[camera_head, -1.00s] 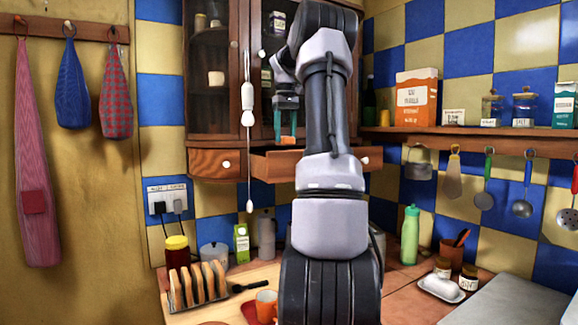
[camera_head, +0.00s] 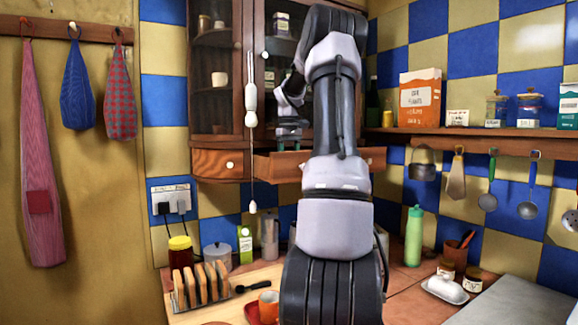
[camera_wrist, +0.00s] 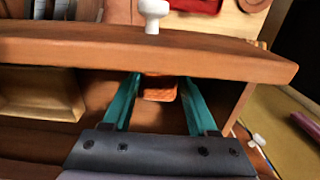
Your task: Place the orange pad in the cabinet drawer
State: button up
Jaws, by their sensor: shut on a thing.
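The orange pad (camera_wrist: 159,90) is between the teal fingertips of my gripper (camera_wrist: 159,88) in the wrist view, and the gripper is shut on it. The cabinet drawer (camera_wrist: 210,60) is pulled open, and the pad hangs inside it, close behind the front panel. I cannot tell whether the pad touches the drawer floor. In the head view the open drawer (camera_head: 277,168) sits under the glass-door cabinet. My gripper (camera_head: 288,142) points down into it there, and the drawer front hides the pad.
A closed drawer (camera_head: 220,164) is left of the open one. The cabinet door (camera_head: 215,75) is above. A toast rack (camera_head: 202,284) and an orange mug (camera_head: 268,305) stand on the counter below.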

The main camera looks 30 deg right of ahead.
jog(key=o, duration=1.2)
notch_tip(320, 180, up, 11)
jog(key=s+a+r+t, duration=0.1)
jog(key=s+a+r, duration=0.15)
jog(key=a, duration=0.65)
jog(key=s+a+f+m+t+y, duration=0.1)
jog(key=s+a+f+t, duration=0.2)
jog(key=s+a, duration=0.7)
jog(key=s+a+f+m+t+y, duration=0.1)
jog(key=s+a+f+m+t, duration=0.1)
jog(key=s+a+f, duration=0.5)
jog(key=s+a+t, duration=0.1)
jog(key=s+a, duration=0.3)
jog(key=s, duration=0.1)
jog(key=shift+s+m, duration=0.15)
jog(key=shift+m, duration=0.15)
jog(key=shift+f, duration=0.1)
